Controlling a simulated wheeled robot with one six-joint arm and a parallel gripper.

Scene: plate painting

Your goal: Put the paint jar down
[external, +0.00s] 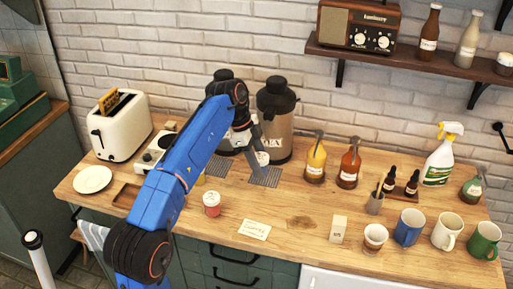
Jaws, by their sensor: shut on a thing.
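My gripper (257,150) is at the end of my blue arm, in front of the dark-lidded flasks. It is shut on a small pale thing (263,159), which appears to be a jar; the fingers and arm hide part of it. This jar is above or close to a dark grated mat (266,178) on the wooden counter. I cannot tell whether it touches the mat.
Two flasks (275,120) stand just behind my gripper. Yellow (316,164) and red-brown (349,167) bottles stand to the right. A card (254,230) lies in front. Several mugs (409,228) line the right front edge. Clear wood lies around the middle.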

